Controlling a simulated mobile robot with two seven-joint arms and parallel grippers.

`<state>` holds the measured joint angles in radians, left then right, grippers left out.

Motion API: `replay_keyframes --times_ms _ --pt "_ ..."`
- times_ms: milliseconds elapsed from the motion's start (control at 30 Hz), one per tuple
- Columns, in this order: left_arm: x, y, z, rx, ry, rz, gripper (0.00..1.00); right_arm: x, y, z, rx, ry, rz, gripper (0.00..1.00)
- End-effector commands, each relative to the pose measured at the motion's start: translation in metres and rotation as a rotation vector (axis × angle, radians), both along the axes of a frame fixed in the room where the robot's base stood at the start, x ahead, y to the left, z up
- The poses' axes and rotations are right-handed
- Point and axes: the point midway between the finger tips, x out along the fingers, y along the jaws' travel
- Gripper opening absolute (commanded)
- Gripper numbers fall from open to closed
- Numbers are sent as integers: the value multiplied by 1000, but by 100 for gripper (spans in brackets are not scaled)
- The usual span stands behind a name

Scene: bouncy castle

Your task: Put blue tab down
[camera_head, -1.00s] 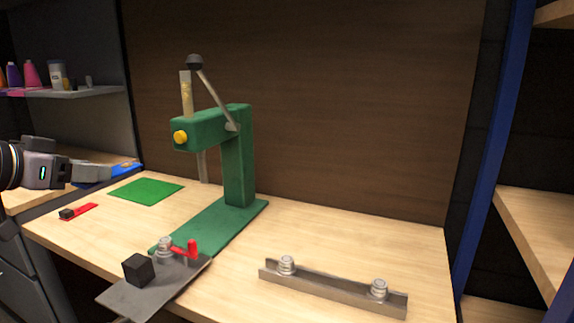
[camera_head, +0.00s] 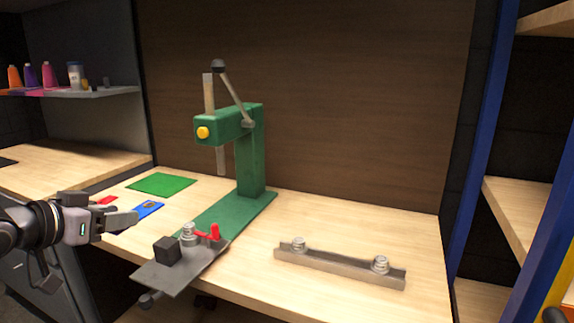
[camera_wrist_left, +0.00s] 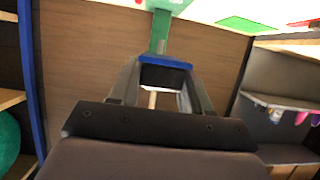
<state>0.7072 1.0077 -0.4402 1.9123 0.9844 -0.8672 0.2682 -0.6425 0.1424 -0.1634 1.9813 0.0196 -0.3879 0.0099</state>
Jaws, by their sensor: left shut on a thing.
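The blue tab (camera_head: 147,209) is at the tips of my left gripper (camera_head: 128,217), near the left end of the wooden bench in the head view. In the left wrist view the blue tab (camera_wrist_left: 165,62) lies across the two fingertips, with a dark block (camera_wrist_left: 164,77) on it. My left gripper is shut on it. I cannot tell whether the tab touches the bench top. My right gripper is not in view.
A green press (camera_head: 249,160) stands mid-bench. In front are a grey plate (camera_head: 178,278) with a black block and red clamp, and a metal rail (camera_head: 340,271). A red tab (camera_head: 107,200) and green mat (camera_head: 163,184) lie behind the gripper.

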Motion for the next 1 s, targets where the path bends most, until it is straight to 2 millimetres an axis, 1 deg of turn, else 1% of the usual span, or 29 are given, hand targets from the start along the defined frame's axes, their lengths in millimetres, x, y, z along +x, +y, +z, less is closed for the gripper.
replay_keyframes --times_ms 33,200,267,400,500,600,700,900,1000 --pt "-3 -10 -13 -3 6 1 13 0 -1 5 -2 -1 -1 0" --pt "-17 -35 -53 -7 7 29 13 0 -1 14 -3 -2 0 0" --pt "-24 -44 -65 -7 6 41 13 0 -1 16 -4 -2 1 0" --pt "-43 -64 -89 -9 8 77 13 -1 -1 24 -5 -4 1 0" --pt "-60 -76 -100 -9 7 111 13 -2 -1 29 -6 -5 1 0" --pt "-78 -86 -107 -9 8 153 13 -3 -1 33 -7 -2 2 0" --pt "-97 -93 -110 -8 7 202 13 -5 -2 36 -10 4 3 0" --pt "-128 -96 -108 -5 3 303 13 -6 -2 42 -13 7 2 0" --pt "-136 -95 -105 -4 2 336 13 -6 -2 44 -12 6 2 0"
